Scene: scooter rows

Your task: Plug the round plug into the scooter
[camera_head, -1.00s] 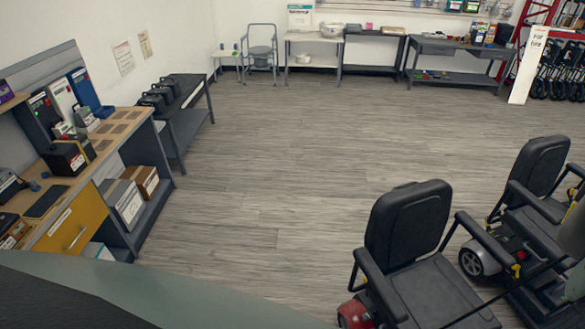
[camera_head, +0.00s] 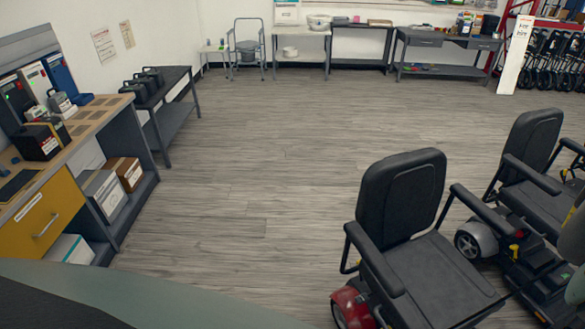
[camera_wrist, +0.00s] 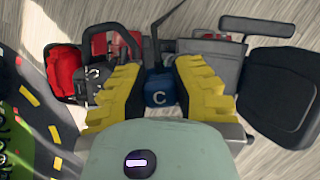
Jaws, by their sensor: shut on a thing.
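My gripper (camera_wrist: 158,74) shows in the wrist view with its two yellow fingers closed on a blue plug (camera_wrist: 159,92) marked with a white C. The plug sits between the fingers; its far end and its shape are hard to make out. Behind it lies a scooter with red body parts (camera_wrist: 62,68) and a dark seat (camera_wrist: 282,98). In the head view the nearest scooter has a black seat (camera_head: 402,205) and a red rear cover (camera_head: 355,307). A second scooter (camera_head: 530,145) stands to its right. I cannot see a charging socket.
A workbench with a yellow drawer (camera_head: 40,222) stands at the left, beside a low black table (camera_head: 172,118). More tables (camera_head: 360,45) line the back wall. Grey plank floor (camera_head: 240,170) is clear in the middle. A colourful dark surface (camera_wrist: 35,120) fills the wrist view's left edge.

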